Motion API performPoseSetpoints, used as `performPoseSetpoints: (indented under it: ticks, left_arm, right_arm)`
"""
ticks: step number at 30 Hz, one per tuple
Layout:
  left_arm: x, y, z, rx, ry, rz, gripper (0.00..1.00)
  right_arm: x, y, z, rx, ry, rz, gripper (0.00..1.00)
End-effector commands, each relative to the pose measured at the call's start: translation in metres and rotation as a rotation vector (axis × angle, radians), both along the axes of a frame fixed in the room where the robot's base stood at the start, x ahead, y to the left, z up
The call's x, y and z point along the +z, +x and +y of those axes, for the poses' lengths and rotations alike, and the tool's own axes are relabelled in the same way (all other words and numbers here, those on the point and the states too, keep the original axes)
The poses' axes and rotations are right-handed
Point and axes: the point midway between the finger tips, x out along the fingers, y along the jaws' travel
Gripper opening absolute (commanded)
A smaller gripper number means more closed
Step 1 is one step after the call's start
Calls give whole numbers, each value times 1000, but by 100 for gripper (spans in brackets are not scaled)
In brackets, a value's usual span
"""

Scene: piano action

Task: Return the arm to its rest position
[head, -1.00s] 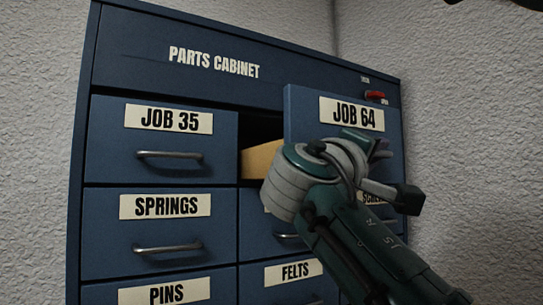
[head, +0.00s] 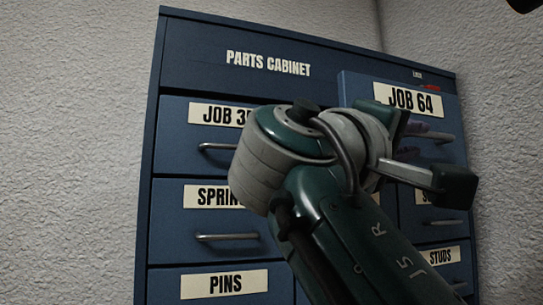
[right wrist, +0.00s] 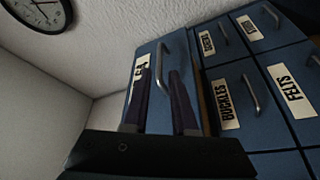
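The blue parts cabinet (head: 200,70) fills the middle of the head view. Its JOB 64 drawer (head: 360,90) at the top right stands pulled out; its front also shows in the right wrist view (right wrist: 180,52). My right arm crosses in front of the cabinet and hides part of its labels. My right gripper (right wrist: 162,75) is open, its two dark fingers apart, with the JOB 64 handle (right wrist: 160,62) showing between them. I cannot tell whether they touch it. In the head view the gripper is mostly hidden behind my wrist. My left gripper is not in view.
The JOB 35 drawer (head: 175,135), SPRINGS drawer (head: 170,220) and PINS drawer (head: 165,285) look shut. A red catch (head: 430,87) sits at the cabinet's upper right. A wall clock (right wrist: 40,12) hangs on the pale wall. The right wrist view also shows BUCKLES and FELTS drawers.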

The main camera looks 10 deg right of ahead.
Motion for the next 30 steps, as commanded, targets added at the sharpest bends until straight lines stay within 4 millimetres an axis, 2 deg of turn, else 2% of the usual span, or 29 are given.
performPoseSetpoints:
  ticks: [13, 15, 17, 20, 23, 24, 27, 30]
  left_arm:
    - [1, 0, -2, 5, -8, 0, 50]
    - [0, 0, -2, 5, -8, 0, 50]
    - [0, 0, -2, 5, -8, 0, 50]
    - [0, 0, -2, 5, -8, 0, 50]
    - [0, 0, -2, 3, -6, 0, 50]
    - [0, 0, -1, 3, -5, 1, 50]
    - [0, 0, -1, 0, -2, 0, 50]
    - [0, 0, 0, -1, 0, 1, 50]
  right_arm:
    - [0, 0, 0, 1, 1, 1, 26]
    - [-8, 1, -2, 9, 17, 12, 26]
    - [-25, 3, -6, 29, 53, 37, 26]
    - [-80, 5, -16, 88, 171, 106, 26]
    - [-158, -5, -24, 166, 357, 205, 26]
    - [-191, -13, -25, 198, 441, 247, 26]
    - [-267, -46, -18, 270, 665, 351, 26]
    - [-322, -87, -4, 325, 871, 445, 26]
